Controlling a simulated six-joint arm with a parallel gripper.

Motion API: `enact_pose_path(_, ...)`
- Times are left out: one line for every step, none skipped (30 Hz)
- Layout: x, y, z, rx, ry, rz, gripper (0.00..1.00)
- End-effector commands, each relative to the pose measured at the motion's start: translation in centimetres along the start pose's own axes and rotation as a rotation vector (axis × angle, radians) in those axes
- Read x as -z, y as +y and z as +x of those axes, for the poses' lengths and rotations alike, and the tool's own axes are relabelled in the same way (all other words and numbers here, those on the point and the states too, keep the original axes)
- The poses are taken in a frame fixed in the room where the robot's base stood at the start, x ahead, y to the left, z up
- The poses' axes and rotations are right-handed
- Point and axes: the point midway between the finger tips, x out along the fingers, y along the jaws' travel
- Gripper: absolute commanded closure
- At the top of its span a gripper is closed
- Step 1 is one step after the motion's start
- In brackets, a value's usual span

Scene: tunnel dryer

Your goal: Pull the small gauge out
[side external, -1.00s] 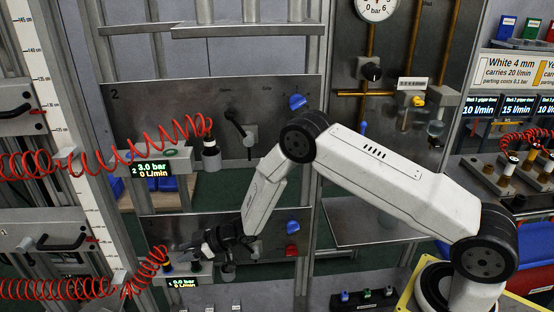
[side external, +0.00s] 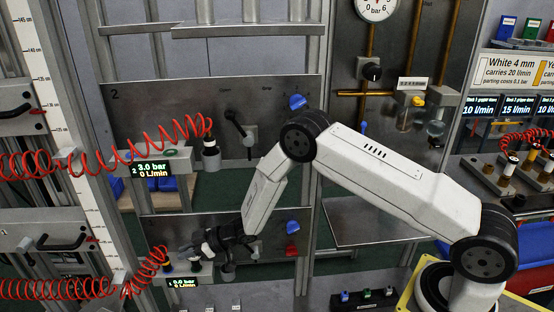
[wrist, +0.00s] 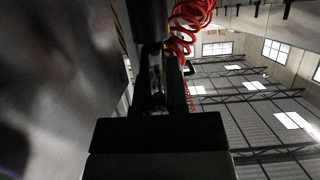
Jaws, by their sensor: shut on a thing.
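My gripper (side external: 196,250) is at the lower panel (side external: 222,226), just above and behind the lower fitting with the 0.0 bar display (side external: 183,284). In the wrist view, my gripper (wrist: 157,95) is closed on a narrow, shiny metallic part (wrist: 156,72) below a dark cylinder (wrist: 149,18). This held part may be the small gauge, but its face is not visible. The fingers hide most of it in the side view, and I cannot tell whether it is still seated.
A red coiled hose (side external: 150,262) runs to the lower fitting, close to my gripper. Another red coil (side external: 130,145) and a 3.0 bar display (side external: 150,169) are above. A blue knob (side external: 292,227) and a red knob (side external: 291,251) stand to the right. A large dial (side external: 376,6) is at the top.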

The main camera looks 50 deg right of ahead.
Motion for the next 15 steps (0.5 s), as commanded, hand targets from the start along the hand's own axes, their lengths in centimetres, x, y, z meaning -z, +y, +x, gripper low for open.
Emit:
enact_pose_path(0.25, 0.06, -0.01, 0.0, 0.004, -0.002, 1.0)
enact_pose_path(0.28, 0.06, -0.01, -0.001, 0.004, -0.002, 1.0)
enact_pose_path(0.32, 0.06, -0.03, -0.001, 0.004, -0.002, 1.0)
enact_pose_path(0.35, 0.06, -0.04, 0.0, 0.005, -0.002, 1.0)
enact_pose_path(0.38, 0.07, -0.04, -0.001, 0.005, -0.002, 1.0)
enact_pose_path(0.41, 0.07, -0.06, -0.001, 0.005, -0.002, 1.0)
enact_pose_path(0.44, 0.07, -0.07, -0.001, 0.005, -0.002, 1.0)
enact_pose_path(0.46, 0.07, -0.08, -0.001, 0.005, -0.002, 1.0)
enact_pose_path(0.47, 0.07, -0.09, -0.001, 0.004, -0.002, 1.0)
enact_pose_path(0.48, 0.06, -0.1, 0.0, 0.004, -0.002, 1.0)
enact_pose_path(0.49, 0.05, -0.11, 0.0, 0.004, -0.001, 1.0)
enact_pose_path(0.5, 0.05, -0.13, 0.0, 0.003, -0.001, 1.0)
enact_pose_path(0.52, 0.04, -0.14, 0.0, 0.003, -0.001, 1.0)
enact_pose_path(0.53, 0.04, -0.15, 0.0, 0.003, -0.001, 1.0)
enact_pose_path(0.56, 0.04, -0.16, 0.0, 0.003, -0.001, 1.0)
